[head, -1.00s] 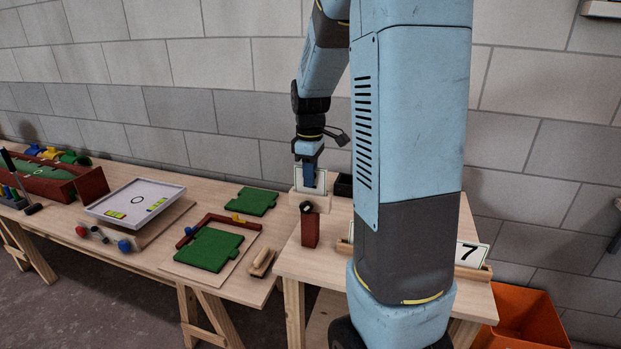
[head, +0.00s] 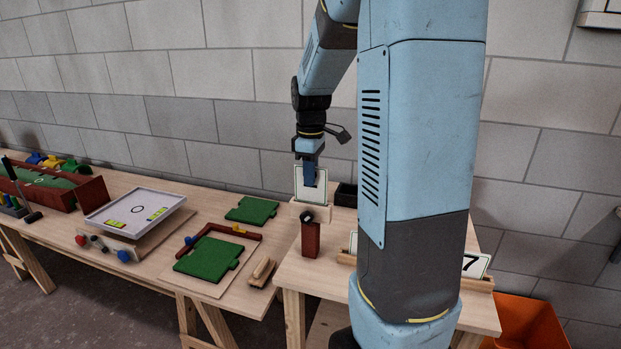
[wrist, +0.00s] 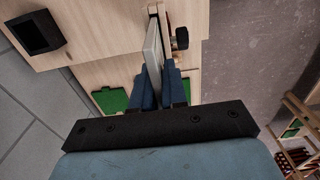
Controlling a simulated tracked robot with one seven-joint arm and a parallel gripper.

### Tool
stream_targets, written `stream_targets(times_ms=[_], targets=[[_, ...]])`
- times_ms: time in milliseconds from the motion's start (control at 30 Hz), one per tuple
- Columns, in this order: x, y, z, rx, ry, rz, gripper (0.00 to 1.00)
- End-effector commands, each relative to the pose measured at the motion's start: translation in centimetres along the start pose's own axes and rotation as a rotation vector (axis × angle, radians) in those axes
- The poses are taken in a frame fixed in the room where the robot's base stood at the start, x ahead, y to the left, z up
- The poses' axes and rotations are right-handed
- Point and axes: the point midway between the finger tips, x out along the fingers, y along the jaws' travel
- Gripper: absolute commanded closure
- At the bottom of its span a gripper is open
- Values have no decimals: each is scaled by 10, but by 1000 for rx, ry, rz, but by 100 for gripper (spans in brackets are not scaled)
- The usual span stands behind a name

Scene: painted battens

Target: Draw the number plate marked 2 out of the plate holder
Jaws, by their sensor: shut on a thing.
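The finger covers the plate's number. The plate stands upright over the pale plate holder (head: 297,211), and much of its face shows above it. I cannot tell whether its lower edge is still in the slot. In the wrist view the plate (wrist: 154,50) is seen edge-on between the two blue fingers of my gripper (wrist: 159,78).
A dark open box (head: 346,195) stands right of the holder, and a red block with a black knob (head: 310,240) in front. A rack with a plate marked 7 (head: 475,265) stands at the right, partly behind my arm. Green boards (head: 208,258) lie on the left table.

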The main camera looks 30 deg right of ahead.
Motion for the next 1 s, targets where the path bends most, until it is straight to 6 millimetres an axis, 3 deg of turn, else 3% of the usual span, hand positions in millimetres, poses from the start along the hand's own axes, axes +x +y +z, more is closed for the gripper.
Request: stream_targets(times_ms=[600, 1000], targets=[[-19, 0, 0, 0, 0, 0, 100], [-20, 0, 0, 0, 0, 0, 100]])
